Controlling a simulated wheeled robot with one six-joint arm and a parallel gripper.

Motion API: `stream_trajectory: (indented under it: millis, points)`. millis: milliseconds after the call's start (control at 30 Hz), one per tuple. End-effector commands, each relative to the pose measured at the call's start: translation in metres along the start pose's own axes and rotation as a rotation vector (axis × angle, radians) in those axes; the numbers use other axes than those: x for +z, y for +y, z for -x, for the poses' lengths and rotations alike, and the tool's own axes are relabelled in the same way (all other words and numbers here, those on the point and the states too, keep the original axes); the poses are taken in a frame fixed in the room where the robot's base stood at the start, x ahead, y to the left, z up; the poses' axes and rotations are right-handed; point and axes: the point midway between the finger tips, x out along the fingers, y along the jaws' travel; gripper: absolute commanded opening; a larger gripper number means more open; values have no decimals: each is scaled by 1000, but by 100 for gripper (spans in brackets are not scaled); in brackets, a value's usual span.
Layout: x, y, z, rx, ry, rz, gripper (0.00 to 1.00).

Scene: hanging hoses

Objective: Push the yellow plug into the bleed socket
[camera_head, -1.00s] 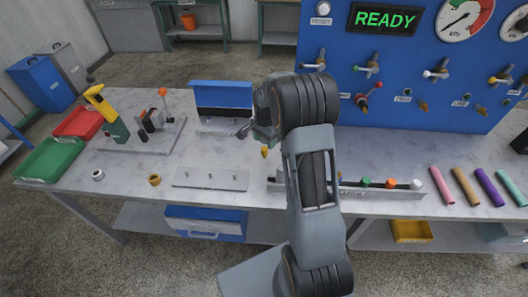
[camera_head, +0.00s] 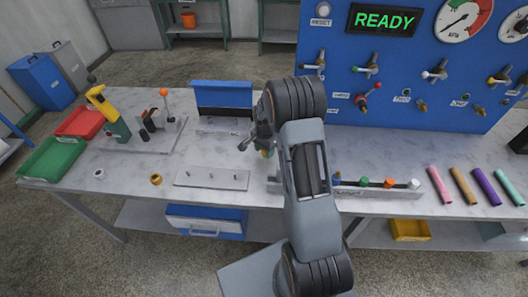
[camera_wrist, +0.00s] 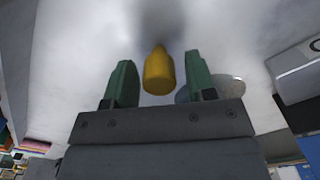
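The yellow plug (camera_wrist: 158,72) shows in the wrist view between the two green fingers of my gripper (camera_wrist: 160,82), with a gap on each side. My gripper is open. In the head view my gripper (camera_head: 258,140) is low over the bench, left of the plug rack, and the yellow plug (camera_head: 265,153) is partly hidden by it. The blue panel (camera_head: 340,100) at the back right carries several fittings and small sockets. Its small labels are too small to read, so I cannot tell which socket is the bleed socket.
A rack (camera_head: 350,190) with coloured plugs stands right of my gripper. A pegged plate (camera_head: 212,178) lies to its left, and a blue upright holder (camera_head: 222,100) stands behind. Coloured hoses (camera_head: 463,186) lie at the right. Bench between rack and panel is clear.

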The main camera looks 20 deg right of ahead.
Motion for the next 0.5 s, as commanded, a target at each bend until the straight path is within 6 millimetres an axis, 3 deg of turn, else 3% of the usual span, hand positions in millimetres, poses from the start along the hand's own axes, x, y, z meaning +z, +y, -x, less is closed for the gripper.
stream_trajectory:
  millis: [500]
  points:
    - [0,0,0,0,0,0,3]
